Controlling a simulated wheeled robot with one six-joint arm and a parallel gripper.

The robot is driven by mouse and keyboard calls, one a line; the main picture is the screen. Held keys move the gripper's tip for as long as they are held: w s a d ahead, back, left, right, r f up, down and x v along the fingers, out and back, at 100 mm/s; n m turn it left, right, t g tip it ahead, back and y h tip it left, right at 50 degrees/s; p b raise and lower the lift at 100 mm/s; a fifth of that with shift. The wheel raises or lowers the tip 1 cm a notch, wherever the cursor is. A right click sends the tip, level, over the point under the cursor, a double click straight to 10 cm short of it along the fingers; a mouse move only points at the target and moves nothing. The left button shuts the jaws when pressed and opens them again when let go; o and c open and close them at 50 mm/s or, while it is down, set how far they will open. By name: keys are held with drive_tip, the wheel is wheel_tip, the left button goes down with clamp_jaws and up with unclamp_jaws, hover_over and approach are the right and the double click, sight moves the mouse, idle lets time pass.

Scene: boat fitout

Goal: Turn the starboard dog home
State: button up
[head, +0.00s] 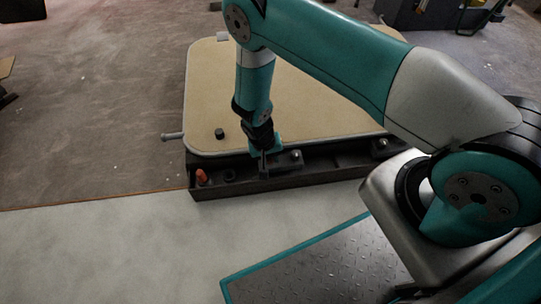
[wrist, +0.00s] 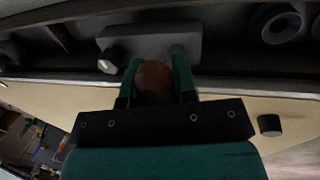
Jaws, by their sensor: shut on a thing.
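A grey dog (head: 290,159), a block-like bar with a pale bolt head, lies along the dark front ledge of the hatch. It also shows in the wrist view (wrist: 150,42). A second dog (head: 381,147) sits further right on the ledge. No label shows which is starboard. My gripper (head: 264,152) points down at the left end of the nearer dog. In the wrist view its teal fingers (wrist: 156,82) are shut on a reddish-brown rounded piece (wrist: 153,78) beside that dog. Whether this piece belongs to the dog is hidden.
The tan hatch panel (head: 215,90) lies behind the ledge, with a black knob (head: 219,134) on it. A grey rod (head: 172,136) sticks out at its left. An orange-red piece (head: 201,176) and a dark ring (head: 229,175) sit at the ledge's left end.

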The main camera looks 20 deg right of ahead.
drive_tip(key=shift+s, duration=0.15)
drive_tip(key=o, duration=0.9)
drive_tip(key=shift+r, duration=0.1)
drive_tip(key=a+r+p, duration=0.1)
drive_tip(key=r+p, duration=0.1)
drive_tip(key=r, duration=0.3)
drive_tip(key=a+r+p, duration=0.1)
drive_tip(key=r+p, duration=0.1)
drive_tip(key=r, duration=0.4)
drive_tip(key=w+a+r+p, duration=0.1)
drive_tip(key=r+p, duration=0.1)
drive_tip(key=r, duration=0.4)
drive_tip(key=shift+a, duration=0.15)
drive_tip(key=shift+f, duration=0.1)
